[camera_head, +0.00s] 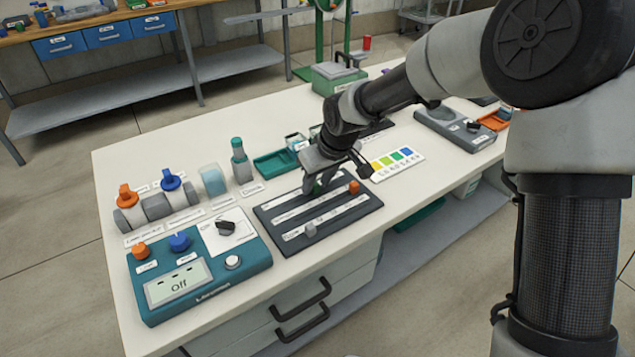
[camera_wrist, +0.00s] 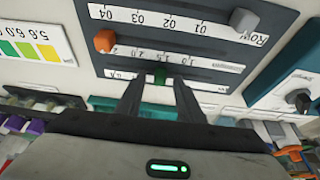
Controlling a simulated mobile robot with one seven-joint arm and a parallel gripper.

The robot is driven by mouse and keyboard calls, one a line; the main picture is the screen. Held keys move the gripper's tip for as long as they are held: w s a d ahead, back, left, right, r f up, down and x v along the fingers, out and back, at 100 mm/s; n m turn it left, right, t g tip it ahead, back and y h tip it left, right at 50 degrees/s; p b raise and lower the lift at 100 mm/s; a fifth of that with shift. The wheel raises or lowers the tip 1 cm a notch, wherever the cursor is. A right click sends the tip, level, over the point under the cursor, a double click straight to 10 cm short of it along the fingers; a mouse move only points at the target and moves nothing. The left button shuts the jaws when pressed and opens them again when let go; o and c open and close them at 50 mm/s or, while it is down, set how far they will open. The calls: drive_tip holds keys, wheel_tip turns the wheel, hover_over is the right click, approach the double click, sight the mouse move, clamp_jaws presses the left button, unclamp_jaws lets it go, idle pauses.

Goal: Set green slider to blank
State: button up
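A dark slider panel (camera_head: 290,221) with three pale label strips lies on the white bench. In the wrist view the green slider (camera_wrist: 160,73) sits on the strip nearest my gripper (camera_wrist: 157,84). My two fingers are apart, one on each side of the green slider; I cannot tell whether they touch it. The orange slider (camera_head: 354,187) sits at the right end of the middle strip, and the grey slider (camera_head: 310,230) is on the front strip. In the head view my gripper (camera_head: 322,187) hides the green slider. The nearest strip's lettering is mostly hidden, so I cannot read "blank".
A teal control box (camera_head: 190,297) with a display reading "Off" stands left of the panel. A colour chart card (camera_head: 397,163) lies to its right. A teal tray (camera_head: 275,163) and a green-capped bottle (camera_head: 240,160) stand behind.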

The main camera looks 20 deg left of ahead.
sight(283, 204)
clamp_jaws()
drive_tip(key=s+a+b, duration=0.1)
drive_tip(key=s+a, duration=0.1)
drive_tip(key=s, duration=0.1)
drive_tip(key=s+a+b, duration=0.1)
drive_tip(key=s+a, duration=0.2)
drive_tip(key=shift+s+a, duration=0.2)
drive_tip(key=shift+a, duration=0.1)
unclamp_jaws()
drive_tip(key=shift+s, duration=0.1)
drive_tip(key=shift+d+r, duration=0.1)
drive_tip(key=shift+r, duration=0.15)
drive_tip(key=p+v, duration=0.4)
drive_tip(key=v, duration=1.3)
drive_tip(key=shift+p, duration=0.3)
